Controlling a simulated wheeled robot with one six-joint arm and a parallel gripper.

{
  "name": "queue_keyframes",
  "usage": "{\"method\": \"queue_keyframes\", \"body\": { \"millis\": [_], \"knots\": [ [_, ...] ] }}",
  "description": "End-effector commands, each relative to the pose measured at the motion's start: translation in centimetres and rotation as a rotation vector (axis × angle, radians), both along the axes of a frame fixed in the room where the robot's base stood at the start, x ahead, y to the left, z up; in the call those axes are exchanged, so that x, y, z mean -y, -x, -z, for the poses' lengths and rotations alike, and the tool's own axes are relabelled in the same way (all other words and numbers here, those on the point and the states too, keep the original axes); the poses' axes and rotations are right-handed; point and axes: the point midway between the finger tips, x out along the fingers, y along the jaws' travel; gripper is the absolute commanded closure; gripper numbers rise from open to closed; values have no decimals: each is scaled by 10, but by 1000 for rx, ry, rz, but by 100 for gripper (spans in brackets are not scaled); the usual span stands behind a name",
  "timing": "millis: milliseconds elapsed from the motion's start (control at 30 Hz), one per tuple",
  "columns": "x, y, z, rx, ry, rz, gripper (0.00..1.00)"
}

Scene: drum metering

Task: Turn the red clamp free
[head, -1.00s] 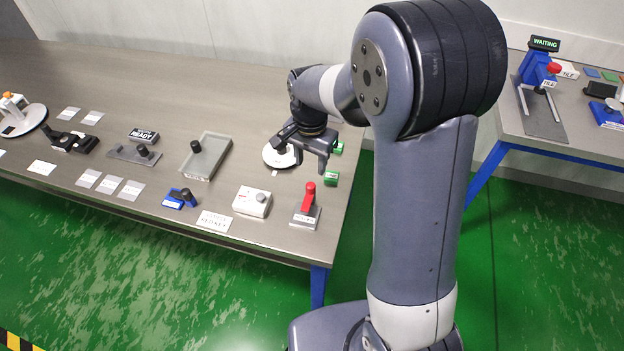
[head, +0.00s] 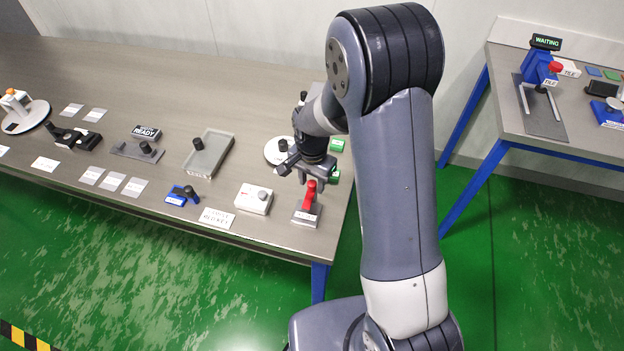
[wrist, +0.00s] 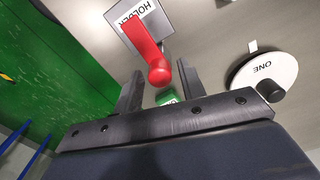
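The red clamp (head: 309,196) is a red lever on a grey plate labelled HOLDER (head: 306,215), near the right front corner of the left table. In the wrist view the red clamp (wrist: 146,48) runs from the plate toward me and ends in a rounded knob. My gripper (head: 316,178) is just above and behind the clamp in the head view. In the wrist view my gripper (wrist: 158,88) is open, its two fingers apart with the red knob showing between them. I cannot tell whether either finger touches the clamp.
A white disc with a black knob (wrist: 264,76), marked ONE, lies close by, and green blocks (head: 337,145) stand behind. The table's right edge is close to the clamp.

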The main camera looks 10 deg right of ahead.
Motion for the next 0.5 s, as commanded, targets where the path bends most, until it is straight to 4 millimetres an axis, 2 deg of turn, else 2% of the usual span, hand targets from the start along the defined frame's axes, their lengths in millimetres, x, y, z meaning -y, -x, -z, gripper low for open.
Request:
{"method": "queue_keyframes", "body": {
  "millis": [67, 433, 500],
  "knots": [
    [0, 0, 0, 0, 0, 0, 68],
    [0, 0, 0, 0, 0, 0, 99],
    [0, 0, 0, 0, 0, 0, 100]
  ]
}}
